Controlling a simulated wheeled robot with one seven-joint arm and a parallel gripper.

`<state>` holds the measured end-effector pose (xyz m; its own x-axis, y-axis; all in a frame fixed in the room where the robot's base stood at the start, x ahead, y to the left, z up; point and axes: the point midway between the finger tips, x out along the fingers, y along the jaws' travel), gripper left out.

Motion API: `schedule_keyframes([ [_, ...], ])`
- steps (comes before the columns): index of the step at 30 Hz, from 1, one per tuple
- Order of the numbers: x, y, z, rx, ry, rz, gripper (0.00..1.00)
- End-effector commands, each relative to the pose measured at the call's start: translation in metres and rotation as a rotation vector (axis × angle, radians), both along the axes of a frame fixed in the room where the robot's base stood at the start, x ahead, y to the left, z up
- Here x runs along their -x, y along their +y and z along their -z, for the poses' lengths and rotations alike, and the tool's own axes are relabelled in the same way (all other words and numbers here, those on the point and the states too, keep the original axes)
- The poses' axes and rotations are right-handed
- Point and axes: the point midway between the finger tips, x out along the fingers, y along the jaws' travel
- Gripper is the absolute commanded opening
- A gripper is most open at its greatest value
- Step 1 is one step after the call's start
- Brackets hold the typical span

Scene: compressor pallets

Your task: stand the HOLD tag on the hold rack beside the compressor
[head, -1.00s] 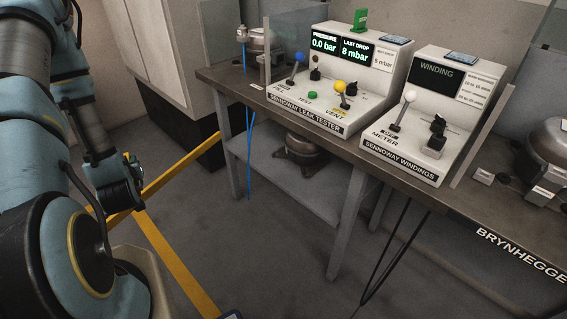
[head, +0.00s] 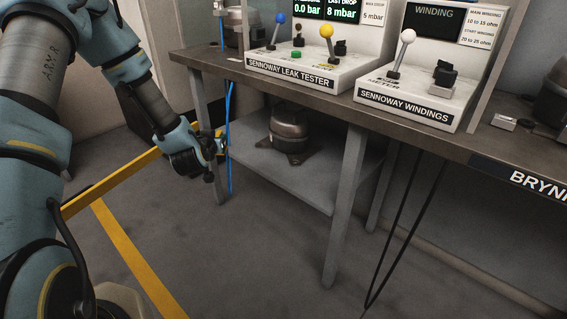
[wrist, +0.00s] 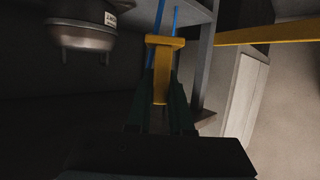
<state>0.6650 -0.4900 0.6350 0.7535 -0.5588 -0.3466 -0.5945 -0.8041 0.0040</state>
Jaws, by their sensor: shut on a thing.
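My gripper (head: 218,143) is beside the bench's left front leg in the head view, at about lower-shelf height. In the wrist view its dark fingers (wrist: 162,98) are shut on a yellow T-shaped piece, the HOLD tag (wrist: 161,70) by its look; no lettering shows. A dark compressor (head: 288,132) sits on the shelf under the bench, right of my gripper and apart from it. A compressor with a white label (wrist: 82,36) shows at the upper left of the wrist view. I cannot make out a separate hold rack.
The bench (head: 310,92) carries the leak tester (head: 310,72) and the windings tester (head: 412,100). A blue hose (head: 230,150) hangs close to my gripper. The grey lower shelf (head: 325,185) has bare room around its compressor. A yellow rail (head: 112,190) runs behind my gripper.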

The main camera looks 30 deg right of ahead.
Motion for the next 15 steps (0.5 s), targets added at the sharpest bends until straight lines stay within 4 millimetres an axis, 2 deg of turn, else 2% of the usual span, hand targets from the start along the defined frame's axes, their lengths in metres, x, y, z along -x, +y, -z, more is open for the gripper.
schedule_keyframes([
  [1,0.006,-0.022,0.015,0.005,-0.004,0.041,0.0],
  [3,0.016,-0.049,0.021,0.005,-0.003,0.097,0.0],
  [8,0.046,-0.109,0.029,0.005,-0.005,0.23,0.0],
  [15,0.103,-0.19,0.036,0.005,-0.004,0.434,0.0],
])
